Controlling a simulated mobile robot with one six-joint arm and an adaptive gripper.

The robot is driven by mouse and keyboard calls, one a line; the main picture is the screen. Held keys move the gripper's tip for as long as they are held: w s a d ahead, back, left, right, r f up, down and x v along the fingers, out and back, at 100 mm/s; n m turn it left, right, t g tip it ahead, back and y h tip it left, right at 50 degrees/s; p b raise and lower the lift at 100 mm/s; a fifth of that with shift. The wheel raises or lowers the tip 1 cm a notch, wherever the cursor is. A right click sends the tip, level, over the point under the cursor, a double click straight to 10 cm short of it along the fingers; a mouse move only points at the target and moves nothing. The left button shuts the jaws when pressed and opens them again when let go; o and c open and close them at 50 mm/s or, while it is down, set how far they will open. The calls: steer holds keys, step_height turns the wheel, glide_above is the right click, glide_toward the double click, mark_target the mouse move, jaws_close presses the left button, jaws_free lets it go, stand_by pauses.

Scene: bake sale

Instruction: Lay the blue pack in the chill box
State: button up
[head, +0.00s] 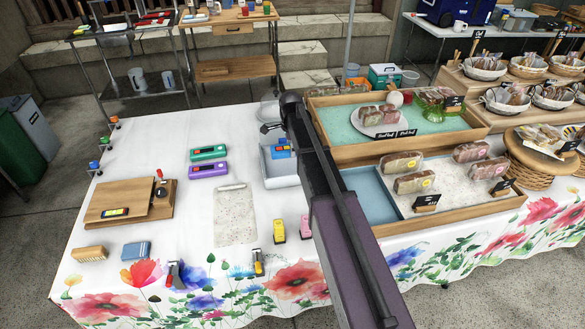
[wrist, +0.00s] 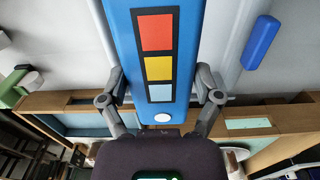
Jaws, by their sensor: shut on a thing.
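The blue pack (wrist: 155,50), with red, yellow and light blue squares on its face, is between the two fingers of my gripper (wrist: 160,82) in the wrist view. My gripper is shut on it. In the head view the blue pack (head: 282,150) shows at the upper part of a white open box (head: 268,181), which looks like the chill box. My arm covers the right side of that box. I cannot tell whether the pack touches the box. A smaller plain blue piece (wrist: 262,38) lies on a pale surface in the wrist view.
A green pack (head: 208,153) and a purple pack (head: 208,171) lie left of the box. A speckled board (head: 236,215) lies in front of them. Wooden display trays (head: 455,207) with wrapped loaves stand close on the right. Yellow and pink items (head: 279,230) stand in front.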

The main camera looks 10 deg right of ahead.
steer(key=b, duration=0.4)
glide_above(291, 171)
steer(key=shift+w+f, duration=0.1)
steer(key=shift+f, duration=2.45)
steer(key=shift+f+b, duration=1.85)
steer(key=shift+b, duration=0.2)
steer(key=shift+f, duration=0.15)
steer(key=o, duration=1.1)
steer(key=shift+r, duration=0.25)
step_height(291, 171, up, 12)
steer(key=p, duration=1.2)
steer(key=shift+f, duration=0.1)
